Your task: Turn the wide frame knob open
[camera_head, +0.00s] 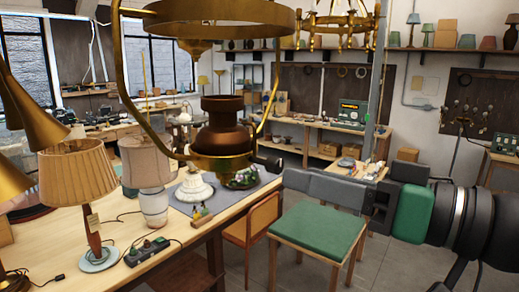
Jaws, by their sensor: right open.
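A hanging brass lamp frame (122,75) fills the upper middle, with a wide ring at the top and curved side arms. A dark bronze burner (222,130) sits in its lower cup. I cannot make out the wide frame knob for certain; it may be hidden at the cup's right side behind my fingertips. My right gripper (274,168) reaches in from the right, with its grey fingers pointing left at the lower right of the cup. It is open, and I cannot tell whether it touches the frame. My left gripper is out of view.
A wooden workbench (75,275) at the left holds a pleated lamp (80,185), a beige-shaded lamp (148,165), a power strip (148,250) and a grey mat. A green-seated stool (318,228) stands below my right gripper. Brass shades crowd the left edge.

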